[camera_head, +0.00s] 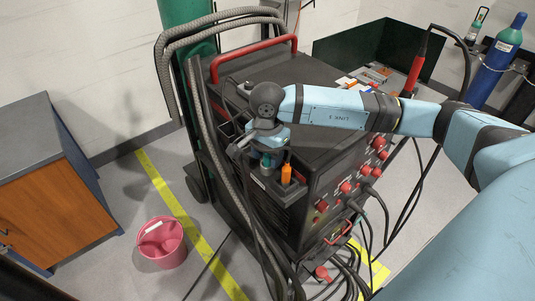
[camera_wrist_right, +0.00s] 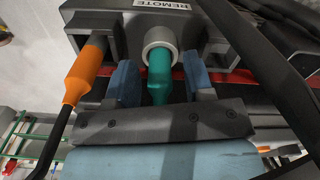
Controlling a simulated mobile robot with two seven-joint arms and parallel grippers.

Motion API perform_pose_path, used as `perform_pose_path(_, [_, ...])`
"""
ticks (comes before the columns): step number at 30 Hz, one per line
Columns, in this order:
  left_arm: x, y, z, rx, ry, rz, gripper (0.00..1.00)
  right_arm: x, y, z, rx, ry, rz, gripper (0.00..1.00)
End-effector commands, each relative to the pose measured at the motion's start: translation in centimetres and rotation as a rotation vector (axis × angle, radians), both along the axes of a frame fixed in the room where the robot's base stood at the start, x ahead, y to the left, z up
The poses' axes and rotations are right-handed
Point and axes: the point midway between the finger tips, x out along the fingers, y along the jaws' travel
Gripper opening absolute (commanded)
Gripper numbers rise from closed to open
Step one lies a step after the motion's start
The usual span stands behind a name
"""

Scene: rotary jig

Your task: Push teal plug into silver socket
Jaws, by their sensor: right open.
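The teal plug (camera_wrist_right: 158,82) points up into the round silver socket (camera_wrist_right: 150,37) under the REMOTE label in the right wrist view. Its upper end is inside the socket's ring; how deep it sits I cannot tell. My right gripper (camera_wrist_right: 160,80) is open, with one blue finger on each side of the plug and gaps visible between. In the head view my right gripper (camera_head: 268,143) is over the front of the dark machine, and a bit of the teal plug (camera_head: 266,161) shows below it. The socket is hard to make out there. My left gripper is out of view.
An orange plug (camera_wrist_right: 86,68) with a black cable sits just left of the teal one, close to a finger. Thick grey hoses (camera_head: 205,105) run down the machine's (camera_head: 330,165) left side. Red knobs (camera_head: 345,187) and cables are at its front. A pink bucket (camera_head: 160,243) stands on the floor.

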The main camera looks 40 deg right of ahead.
Motion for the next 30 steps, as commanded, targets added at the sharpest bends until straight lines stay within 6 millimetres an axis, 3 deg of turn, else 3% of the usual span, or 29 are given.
perform_pose_path(5, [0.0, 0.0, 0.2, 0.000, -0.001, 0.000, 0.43, 0.1, 0.0, 1.3, 0.001, -0.004, 0.000, 0.48])
perform_pose_path(15, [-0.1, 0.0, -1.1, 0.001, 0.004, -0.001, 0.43, 0.1, 0.0, 8.5, 0.001, -0.006, 0.001, 0.48])
perform_pose_path(21, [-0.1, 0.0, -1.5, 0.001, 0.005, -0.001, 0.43, 0.1, 0.0, 11.4, 0.001, -0.003, 0.000, 0.48])
perform_pose_path(26, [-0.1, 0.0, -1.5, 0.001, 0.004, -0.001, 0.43, -0.3, 1.2, 11.4, 0.050, 0.020, 0.001, 0.48])
perform_pose_path(29, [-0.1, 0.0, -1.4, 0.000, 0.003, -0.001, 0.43, -1.5, 4.9, 9.4, 0.216, 0.089, -0.011, 0.48])
perform_pose_path(30, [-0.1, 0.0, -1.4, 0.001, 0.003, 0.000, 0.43, -2.3, 7.0, 8.3, 0.316, 0.135, -0.027, 0.48])
